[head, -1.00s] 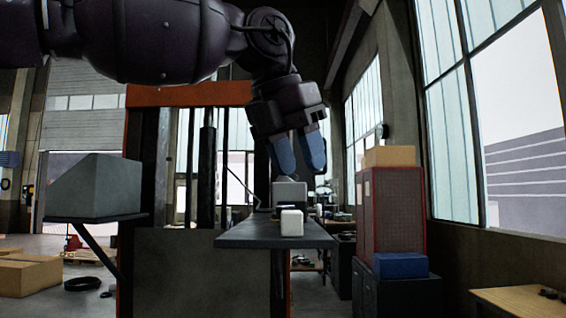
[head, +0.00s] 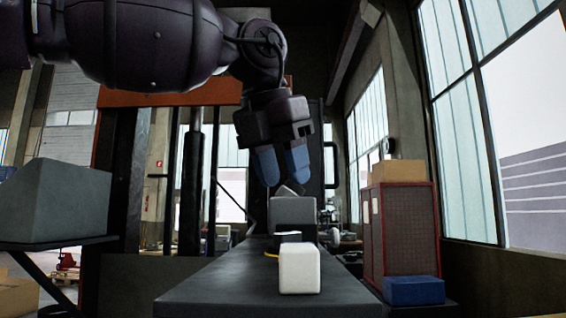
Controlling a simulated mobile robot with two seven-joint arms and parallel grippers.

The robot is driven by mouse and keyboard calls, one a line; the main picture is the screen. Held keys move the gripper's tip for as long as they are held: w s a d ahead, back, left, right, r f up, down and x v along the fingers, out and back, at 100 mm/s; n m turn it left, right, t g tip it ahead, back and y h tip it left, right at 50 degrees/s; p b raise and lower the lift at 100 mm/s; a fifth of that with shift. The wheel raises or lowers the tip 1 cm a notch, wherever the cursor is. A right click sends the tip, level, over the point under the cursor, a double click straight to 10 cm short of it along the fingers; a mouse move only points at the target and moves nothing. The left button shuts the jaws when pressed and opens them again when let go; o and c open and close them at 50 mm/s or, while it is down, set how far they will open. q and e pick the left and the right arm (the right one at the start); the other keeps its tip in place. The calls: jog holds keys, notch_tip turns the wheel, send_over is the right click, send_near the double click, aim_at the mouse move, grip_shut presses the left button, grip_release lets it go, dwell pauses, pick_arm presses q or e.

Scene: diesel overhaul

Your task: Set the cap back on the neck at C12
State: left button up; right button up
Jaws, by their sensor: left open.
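My left gripper (head: 283,172) hangs over the far part of a dark bench (head: 235,285), its two blue fingertips pointing down and apart, with nothing seen between them. Below and behind the fingertips stands a grey block-like thing (head: 292,213) with a slanted top. In front of it lies a small dark item (head: 288,237) with a yellow edge, partly hidden by a white rounded block (head: 299,270) nearer to me. I cannot make out which of these is the cap or the neck at C12; no label is readable. My right gripper is not in view.
A red mesh cabinet (head: 402,235) with a cardboard box (head: 398,171) on top and a blue box (head: 413,290) in front stands right of the bench. A grey slanted housing (head: 55,205) rests on a shelf at left. The bench's near top is clear.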

aim_at(285, 233)
pick_arm(q)
notch_tip(285, 233, down, 4)
jog(key=shift+w+r+b, duration=0.1)
jog(key=shift+b, duration=0.95)
notch_tip(285, 233, down, 2)
jog(key=shift+f+b, duration=0.2)
jog(key=shift+b, duration=0.75)
jog(key=shift+f+b, duration=0.45)
jog(key=shift+f, duration=0.1)
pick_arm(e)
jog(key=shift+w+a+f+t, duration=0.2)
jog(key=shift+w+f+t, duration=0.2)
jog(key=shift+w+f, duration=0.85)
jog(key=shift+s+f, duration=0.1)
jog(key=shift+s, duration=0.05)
pick_arm(q)
jog(key=c, duration=0.4)
grip_shut()
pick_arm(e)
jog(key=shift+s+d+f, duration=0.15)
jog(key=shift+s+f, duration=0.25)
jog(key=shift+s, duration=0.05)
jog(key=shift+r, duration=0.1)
